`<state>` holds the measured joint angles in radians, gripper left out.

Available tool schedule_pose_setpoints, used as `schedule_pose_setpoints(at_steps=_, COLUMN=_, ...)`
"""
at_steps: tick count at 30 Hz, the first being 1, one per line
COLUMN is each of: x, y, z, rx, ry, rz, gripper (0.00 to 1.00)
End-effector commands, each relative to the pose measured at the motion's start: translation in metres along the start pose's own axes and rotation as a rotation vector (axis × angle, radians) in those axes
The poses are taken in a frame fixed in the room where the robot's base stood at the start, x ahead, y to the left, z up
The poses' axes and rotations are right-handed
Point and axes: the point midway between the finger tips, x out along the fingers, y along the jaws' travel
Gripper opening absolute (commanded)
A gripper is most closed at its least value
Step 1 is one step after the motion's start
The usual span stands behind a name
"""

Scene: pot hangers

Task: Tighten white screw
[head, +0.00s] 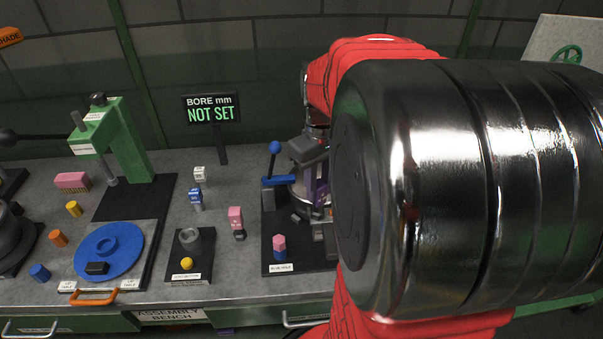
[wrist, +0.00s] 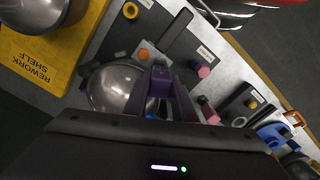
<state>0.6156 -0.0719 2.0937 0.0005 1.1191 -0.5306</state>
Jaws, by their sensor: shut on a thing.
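My gripper shows purple fingers in the wrist view (wrist: 162,82). They are drawn together in front of a shiny steel dome (wrist: 112,88), and what sits between them is too small and dark to make out. In the head view my arm covers most of the gripper; a purple part shows beside a blue-levered fixture (head: 309,149). A small white block (head: 199,174) stands on the bench, left of the fixture and apart from my gripper. I cannot tell whether it is the white screw; no other white screw shows clearly.
A blue block (head: 195,194) and a pink block (head: 235,217) stand nearby. A green press (head: 130,140) and a blue disc (head: 108,248) are at the left. The sign (head: 212,108) reads "BORE mm NOT SET". A yellow rework shelf (wrist: 40,50) shows in the wrist view.

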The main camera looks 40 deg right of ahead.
Motion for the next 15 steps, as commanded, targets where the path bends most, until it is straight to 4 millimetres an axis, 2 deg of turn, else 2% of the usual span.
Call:
schedule_pose_setpoints(at_steps=6, x=0.0001, y=-0.0002, z=0.0003, rx=0.109, ry=-0.001, rz=0.0, gripper=0.0)
schedule_pose_setpoints(at_steps=15, x=0.0001, y=-0.0002, z=0.0003, rx=0.121, ry=-0.001, rz=0.0, gripper=0.0)
